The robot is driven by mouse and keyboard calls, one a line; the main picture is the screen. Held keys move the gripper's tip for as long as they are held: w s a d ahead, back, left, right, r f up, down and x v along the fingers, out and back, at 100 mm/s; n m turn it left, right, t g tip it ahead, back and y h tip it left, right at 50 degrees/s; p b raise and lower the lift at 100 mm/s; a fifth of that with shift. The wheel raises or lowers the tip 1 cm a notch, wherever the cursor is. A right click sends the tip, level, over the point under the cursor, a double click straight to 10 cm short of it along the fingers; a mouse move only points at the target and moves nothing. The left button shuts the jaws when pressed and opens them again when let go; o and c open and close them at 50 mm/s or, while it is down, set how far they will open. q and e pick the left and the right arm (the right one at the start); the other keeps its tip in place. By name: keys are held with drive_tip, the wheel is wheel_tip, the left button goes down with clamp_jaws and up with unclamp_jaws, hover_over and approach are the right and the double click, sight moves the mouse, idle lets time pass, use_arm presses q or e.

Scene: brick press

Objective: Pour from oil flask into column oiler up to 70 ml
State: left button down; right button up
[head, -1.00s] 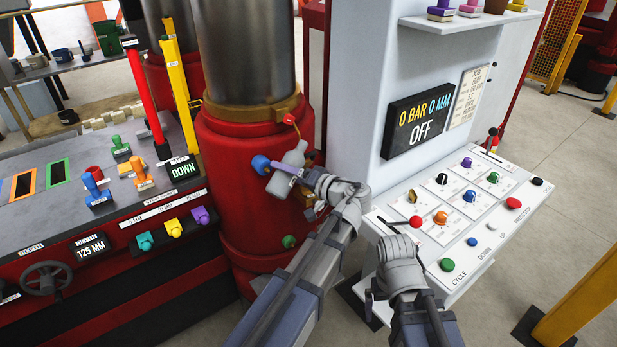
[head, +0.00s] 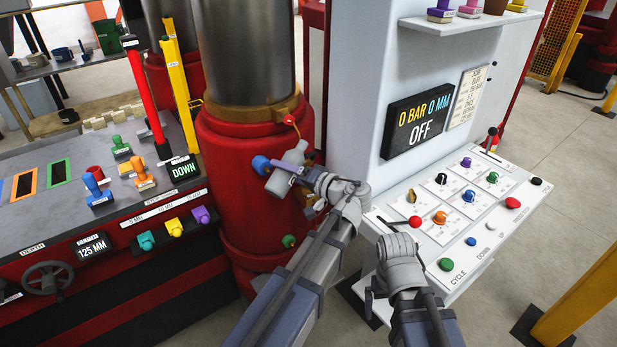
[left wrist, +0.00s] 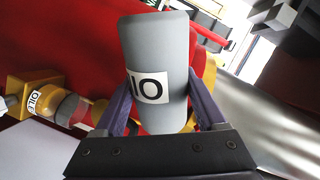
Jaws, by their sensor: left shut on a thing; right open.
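The oil flask (head: 291,160) is a grey bottle, tilted in the head view in front of the red column base. My left gripper (head: 282,170) is shut around its body. In the left wrist view the flask (left wrist: 158,60) stands between the purple fingers, with part of a black-on-white label showing. A brass fitting with a glass section and a label starting "OIL" (left wrist: 35,97), apparently the column oiler, lies to the left there, apart from the flask. In the head view my left arm mostly hides it. The oil level cannot be read. My right gripper (head: 371,297) is open and empty.
The red column base (head: 222,160) is close behind the flask, with a blue knob (head: 261,165) and a green knob (head: 289,241). A red cap (head: 290,120) is above. The control panel (head: 470,215) is beside both arms. A lever bench (head: 60,215) is at left.

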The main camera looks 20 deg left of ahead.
use_arm(q)
drive_tip(key=shift+s+r+m+p, duration=0.25)
drive_tip(key=shift+r+m+p, duration=0.65)
drive_tip(key=shift+p, duration=0.05)
idle(2.0)
drive_tip(key=shift+w+m, duration=0.25)
drive_tip(key=shift+m, duration=0.55)
idle(1.8)
drive_tip(key=shift+r+m+g+p, duration=0.5)
drive_tip(key=shift+r+m+p, duration=0.15)
drive_tip(key=shift+m+p, duration=0.1)
idle(1.7)
